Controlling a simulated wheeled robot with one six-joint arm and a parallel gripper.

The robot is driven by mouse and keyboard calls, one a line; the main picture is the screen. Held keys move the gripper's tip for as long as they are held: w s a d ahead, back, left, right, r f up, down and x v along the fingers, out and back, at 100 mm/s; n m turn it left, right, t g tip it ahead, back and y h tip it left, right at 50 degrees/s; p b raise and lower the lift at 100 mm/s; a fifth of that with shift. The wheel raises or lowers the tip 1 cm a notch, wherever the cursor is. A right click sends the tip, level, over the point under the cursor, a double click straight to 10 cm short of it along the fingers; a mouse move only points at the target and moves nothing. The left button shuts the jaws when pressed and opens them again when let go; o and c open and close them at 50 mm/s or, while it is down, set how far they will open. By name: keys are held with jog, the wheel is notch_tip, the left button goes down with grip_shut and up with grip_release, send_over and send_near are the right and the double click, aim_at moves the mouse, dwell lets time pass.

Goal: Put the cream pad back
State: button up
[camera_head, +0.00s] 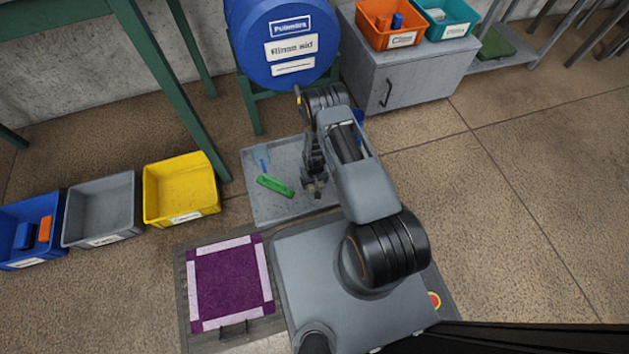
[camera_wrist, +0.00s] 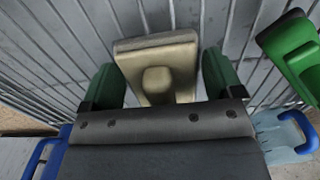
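In the wrist view a cream pad (camera_wrist: 155,48) with a raised knob sits between the two green fingertips of my gripper (camera_wrist: 163,82). The fingers are apart, and narrow gaps show between them and the pad's body. The pad is over or on the ribbed grey tray, which also shows in the head view (camera_head: 262,213). In the head view my gripper (camera_head: 314,186) points down at the tray's right part, and the arm hides most of what is under it. A green tool (camera_head: 275,186) lies left of my gripper and also shows in the wrist view (camera_wrist: 295,50).
A pale blue tool (camera_head: 263,164) lies beside the green one. Bins stand at left: blue (camera_head: 20,262) with blue and orange items, empty grey (camera_head: 100,212), empty yellow (camera_head: 180,190). A purple rug (camera_head: 230,283) lies in front. A blue drum (camera_head: 283,40) and grey cabinet (camera_head: 425,75) stand behind.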

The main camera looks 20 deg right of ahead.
jog(key=shift+o, duration=1)
notch_tip(320, 180, up, 12)
jog(key=p, duration=0.5)
notch_tip(320, 180, up, 29)
jog(key=t, duration=0.1)
jog(key=s+r+t, duration=0.1)
jog(key=s+r, duration=1.3)
jog(key=s, duration=0.1)
jog(key=shift+s+r+t, duration=0.15)
jog(key=shift+t, duration=0.15)
